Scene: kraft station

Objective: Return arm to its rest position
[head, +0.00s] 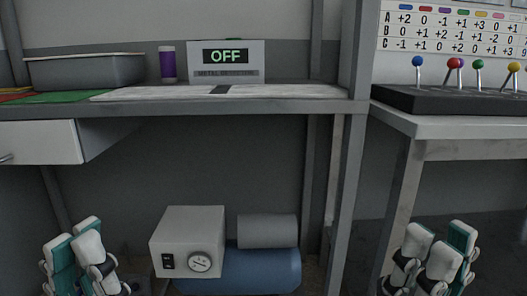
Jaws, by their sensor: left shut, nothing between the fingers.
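My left gripper (78,238) is low at the left bottom of the head view, with white and teal finger pads close together and nothing held. My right gripper (438,245) is low at the right bottom, in front of the right table's leg. Its fingertips point up and nothing shows between them; whether they meet is unclear. Both grippers are below bench height and apart from the furniture as far as I can see. The arms behind them are mostly out of frame.
A grey workbench (290,107) has an open drawer (40,143), a grey bin (85,71), a purple cylinder (167,64) and an OFF display (227,61). Below stand a compressor box (188,240) and blue tank (250,272). Coloured levers (478,72) stand on the right table (465,127).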

